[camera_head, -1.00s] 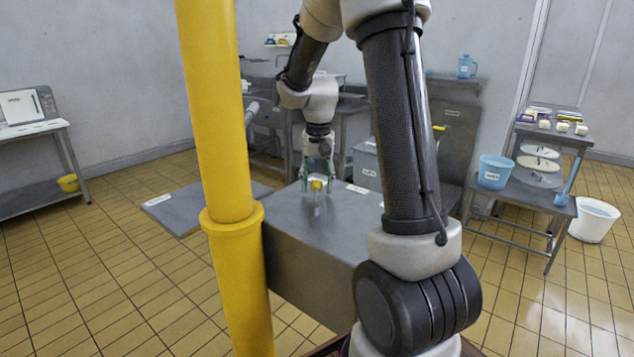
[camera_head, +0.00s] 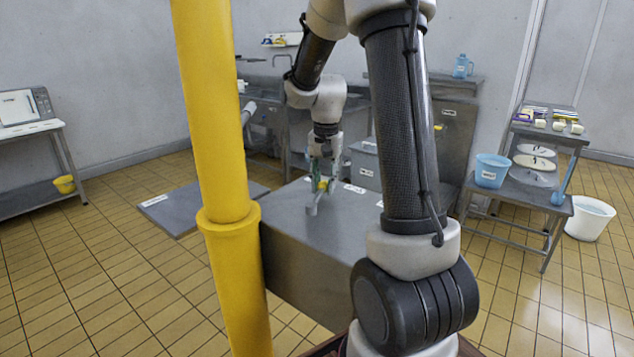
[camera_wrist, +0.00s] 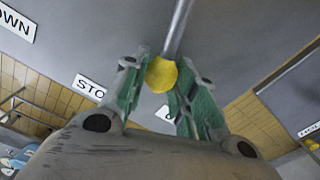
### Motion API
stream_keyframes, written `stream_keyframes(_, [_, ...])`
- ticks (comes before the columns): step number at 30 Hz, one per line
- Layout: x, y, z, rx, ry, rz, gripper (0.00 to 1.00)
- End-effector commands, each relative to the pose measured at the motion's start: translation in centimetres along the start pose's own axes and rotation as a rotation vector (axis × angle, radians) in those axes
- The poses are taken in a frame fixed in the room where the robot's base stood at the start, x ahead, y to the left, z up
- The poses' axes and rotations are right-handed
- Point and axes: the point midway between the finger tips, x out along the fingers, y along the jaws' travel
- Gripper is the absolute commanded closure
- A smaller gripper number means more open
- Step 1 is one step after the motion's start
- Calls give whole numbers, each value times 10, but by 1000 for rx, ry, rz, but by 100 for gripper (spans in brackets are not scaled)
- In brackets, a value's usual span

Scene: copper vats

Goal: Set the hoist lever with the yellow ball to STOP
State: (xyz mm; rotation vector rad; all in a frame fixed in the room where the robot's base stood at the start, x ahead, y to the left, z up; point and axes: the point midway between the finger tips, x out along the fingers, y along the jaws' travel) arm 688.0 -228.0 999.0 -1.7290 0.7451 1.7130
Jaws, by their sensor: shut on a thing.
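The hoist lever is a grey rod (camera_head: 312,205) rising from the top of the steel box (camera_head: 345,232), with a yellow ball (camera_head: 321,185) at its end. My gripper (camera_head: 323,181) is shut on the ball. In the wrist view my green fingers (camera_wrist: 163,80) press the yellow ball (camera_wrist: 161,75) from both sides, and the rod (camera_wrist: 178,28) runs up from it. A partly hidden STOP label (camera_wrist: 89,88) lies left of the ball. A label reading "OWN" (camera_wrist: 16,23) is at the upper left. Another label (camera_wrist: 167,114) is mostly hidden beyond my right finger.
A yellow post (camera_head: 215,130) stands close in front, left of the box. A flat grey plate (camera_head: 178,210) lies left of the box. A blue bucket (camera_head: 491,170) on a stand and a white bucket (camera_head: 590,216) are at the right. Open tiled floor lies at the left.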

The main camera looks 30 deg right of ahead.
Motion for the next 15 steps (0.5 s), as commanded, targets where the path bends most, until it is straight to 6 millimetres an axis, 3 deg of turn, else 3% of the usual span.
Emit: stream_keyframes(15, [-1,40,6,325,7,1,100])
